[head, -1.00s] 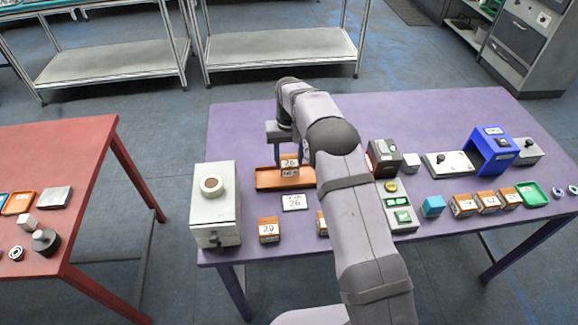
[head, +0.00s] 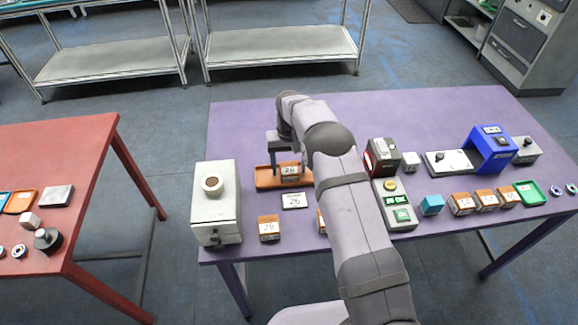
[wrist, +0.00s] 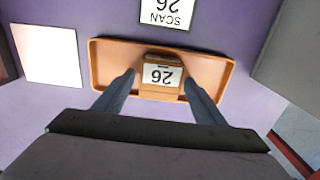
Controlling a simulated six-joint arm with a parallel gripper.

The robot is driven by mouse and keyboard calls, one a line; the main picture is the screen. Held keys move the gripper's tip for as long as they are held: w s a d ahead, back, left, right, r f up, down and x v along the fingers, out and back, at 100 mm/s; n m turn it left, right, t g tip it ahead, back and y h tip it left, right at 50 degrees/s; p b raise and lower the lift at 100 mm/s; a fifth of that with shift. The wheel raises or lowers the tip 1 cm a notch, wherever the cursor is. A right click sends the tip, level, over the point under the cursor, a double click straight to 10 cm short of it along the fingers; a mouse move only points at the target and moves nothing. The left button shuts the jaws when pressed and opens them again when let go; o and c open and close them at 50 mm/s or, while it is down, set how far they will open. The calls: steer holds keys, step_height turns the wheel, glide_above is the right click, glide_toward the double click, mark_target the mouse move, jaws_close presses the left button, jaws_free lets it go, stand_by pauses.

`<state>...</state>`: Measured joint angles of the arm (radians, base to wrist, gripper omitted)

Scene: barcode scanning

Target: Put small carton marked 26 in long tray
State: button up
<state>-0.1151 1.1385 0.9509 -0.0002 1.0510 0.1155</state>
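The small carton marked 26 (head: 290,171) is brown with a white label and sits in the long orange tray (head: 262,184), near the tray's middle. In the wrist view the carton (wrist: 161,75) rests inside the rim of the tray (wrist: 108,60). My gripper (head: 288,166) is around the carton, with one finger on either side. In the wrist view my gripper (wrist: 160,80) is open, with a small gap visible beside the carton. The right finger is mostly hidden by the arm in the head view.
A card reading SCAN 26 (head: 294,201) lies before the tray. A carton marked 29 (head: 269,228) and a grey box (head: 216,212) stand nearby. A dark scanner (head: 382,157), a button panel (head: 396,205) and several cartons stand to the right.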

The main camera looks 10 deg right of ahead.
mark_target(290, 168)
step_height(290, 168, up, 12)
steer(key=b, duration=0.3)
steer(key=shift+r, duration=0.2)
stand_by(0.4)
steer(key=s+d+f, duration=0.1)
steer(key=s+d, duration=0.2)
steer(key=s, duration=1.4)
steer(key=s+d+f, duration=0.2)
steer(key=s+d, duration=0.1)
steer(key=s, duration=1.4)
steer(key=shift+d+f, duration=0.15)
steer(key=shift+d, duration=0.1)
